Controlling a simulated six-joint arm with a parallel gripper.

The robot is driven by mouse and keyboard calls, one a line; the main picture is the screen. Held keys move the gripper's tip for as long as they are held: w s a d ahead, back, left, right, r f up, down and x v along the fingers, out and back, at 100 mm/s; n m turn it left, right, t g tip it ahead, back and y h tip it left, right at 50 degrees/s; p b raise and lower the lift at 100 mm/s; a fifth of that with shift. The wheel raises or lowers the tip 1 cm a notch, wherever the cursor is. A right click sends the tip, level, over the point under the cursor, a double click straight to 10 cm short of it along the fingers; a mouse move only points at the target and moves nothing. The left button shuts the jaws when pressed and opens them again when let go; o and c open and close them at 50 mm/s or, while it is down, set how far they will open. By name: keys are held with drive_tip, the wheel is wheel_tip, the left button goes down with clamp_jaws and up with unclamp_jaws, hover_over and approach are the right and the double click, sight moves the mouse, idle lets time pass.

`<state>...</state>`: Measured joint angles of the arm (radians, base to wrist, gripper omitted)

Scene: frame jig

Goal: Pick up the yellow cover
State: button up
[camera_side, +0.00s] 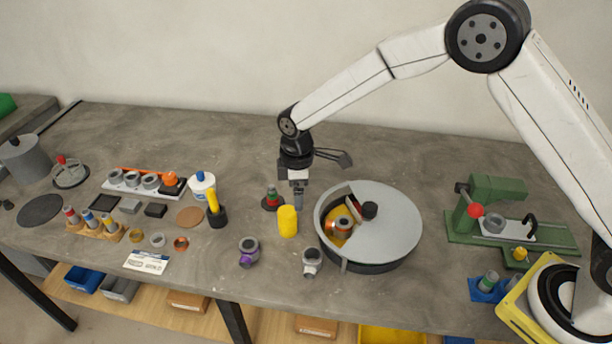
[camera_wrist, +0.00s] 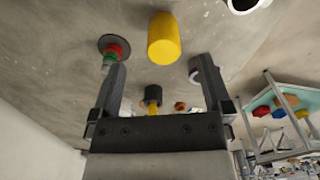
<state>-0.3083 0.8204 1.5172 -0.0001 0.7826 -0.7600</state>
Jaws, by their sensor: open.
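The yellow cover (camera_side: 288,221) is a plain yellow cylinder standing upright on the table, left of the round grey pan-like drum. It also shows in the wrist view (camera_wrist: 164,40), beyond my fingertips and roughly between them. My gripper (camera_side: 299,200) points down above the table, behind and slightly right of the cover in the side view. In the wrist view my gripper (camera_wrist: 158,68) has its two fingers spread wide with nothing between them. The cover is apart from the fingers.
A red-and-green stacked part on a dark disc (camera_side: 272,199) stands close left of the cover. The drum (camera_side: 390,225) with a half-open lid is at right. Two small grey fittings (camera_side: 249,251) (camera_side: 312,262) stand in front. A black cup with a yellow tool (camera_side: 217,215) is further left.

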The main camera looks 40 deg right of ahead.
sight(287, 211)
drive_tip(key=shift+w+a+f+n, duration=0.35)
drive_tip(key=shift+a+f, duration=0.1)
drive_tip(key=shift+a, duration=0.1)
drive_tip(key=shift+w+a+f+n, duration=0.2)
drive_tip(key=shift+a+f+n, duration=0.2)
drive_tip(key=shift+a, duration=0.15)
drive_tip(key=shift+f, duration=1.25)
drive_tip(key=shift+f, duration=2.6)
drive_tip(key=c, duration=1.2)
